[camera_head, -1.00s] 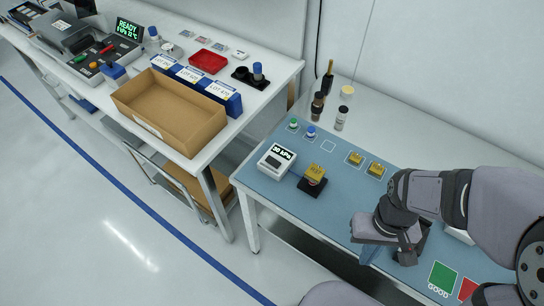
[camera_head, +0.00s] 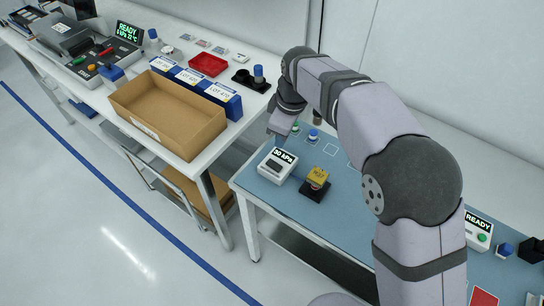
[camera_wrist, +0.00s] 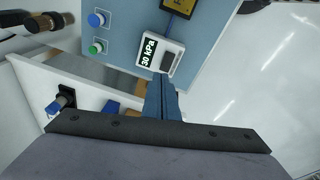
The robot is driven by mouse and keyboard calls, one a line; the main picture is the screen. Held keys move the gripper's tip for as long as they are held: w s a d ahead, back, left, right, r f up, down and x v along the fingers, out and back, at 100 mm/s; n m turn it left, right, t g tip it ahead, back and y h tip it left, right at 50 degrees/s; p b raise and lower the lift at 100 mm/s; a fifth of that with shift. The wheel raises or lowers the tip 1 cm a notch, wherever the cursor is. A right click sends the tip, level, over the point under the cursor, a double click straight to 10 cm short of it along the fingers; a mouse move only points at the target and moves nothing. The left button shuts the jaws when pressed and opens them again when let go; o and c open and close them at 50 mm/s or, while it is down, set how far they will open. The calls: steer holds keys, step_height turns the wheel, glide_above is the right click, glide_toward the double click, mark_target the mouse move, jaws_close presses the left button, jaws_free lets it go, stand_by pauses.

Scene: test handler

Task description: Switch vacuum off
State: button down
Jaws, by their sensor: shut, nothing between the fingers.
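The vacuum unit is a small white box (camera_head: 278,164) near the left edge of the blue mat. Its display reads 30 kPa, with a dark switch-like block beside it. It also shows in the wrist view (camera_wrist: 178,46), with the dark block (camera_wrist: 168,62) facing me. My gripper (camera_wrist: 160,80) is shut and empty. Its blue fingers point at the box, with the tips just short of the dark block in the picture; contact cannot be told. In the head view, my gripper (camera_head: 276,132) hangs behind the box, near the green and blue buttons.
A yellow block (camera_head: 318,176) on a black base stands just right of the box. A green button (camera_wrist: 96,47) and a blue button (camera_wrist: 96,19) are close by. A cardboard tray (camera_head: 138,122) sits on the left table.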

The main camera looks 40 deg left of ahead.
mark_target(270, 163)
steer(key=shift+s+d+r+n+g, duration=0.15)
steer(key=shift+r+n, duration=0.7)
steer(key=shift+n, duration=1.8)
steer(key=shift+s+a+r+n+g, duration=0.15)
steer(key=shift+r+n, duration=0.7)
steer(key=shift+n, duration=1.75)
steer(key=shift+s+d+r+n+g, duration=0.2)
steer(key=shift+r+n, duration=0.65)
steer(key=shift+n, duration=1.8)
steer(key=shift+a, duration=0.1)
steer(key=shift+f, duration=0.1)
steer(key=f+p, duration=0.1)
steer(key=f, duration=0.3)
steer(key=a+f+p, duration=0.1)
steer(key=f+p, duration=0.1)
steer(key=f, duration=0.3)
steer(key=a+f+p, duration=0.1)
steer(key=f, duration=0.3)
steer(key=shift+a+f+p, duration=0.1)
steer(key=shift+f+p, duration=0.05)
steer(key=shift+p, duration=0.25)
steer(key=shift+f, duration=0.15)
steer(key=shift+f, duration=0.1)
